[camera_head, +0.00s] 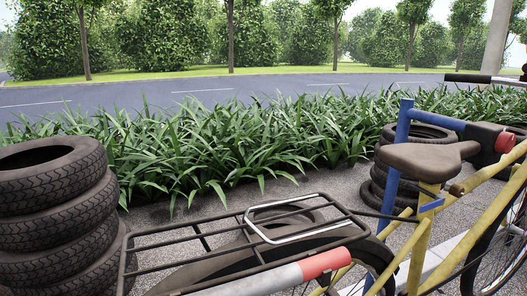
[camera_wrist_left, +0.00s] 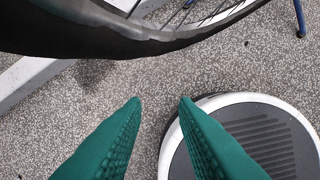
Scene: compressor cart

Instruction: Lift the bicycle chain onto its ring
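The bicycle has a yellow frame (camera_head: 415,245), a brown saddle (camera_head: 427,160) and a black rear rack (camera_head: 203,238). It is held by a blue stand (camera_head: 396,155) with a red-and-dark clamp. I cannot make out the chain or its ring in either view. In the left wrist view, a black bicycle tyre (camera_wrist_left: 110,35) with spokes crosses the top. My left gripper (camera_wrist_left: 160,99) shows as two green fingers, apart and with nothing between them, over the speckled ground and below the tyre in the picture. My right gripper is not in view.
A tall stack of tyres (camera_head: 55,215) stands at the left; another stack (camera_head: 380,190) is behind the saddle. A grey-and-red tube (camera_head: 325,263) crosses in front of the rack. Green plants (camera_head: 220,145) line the paving's far edge. A pale kerb (camera_wrist_left: 30,80) shows at left in the wrist view.

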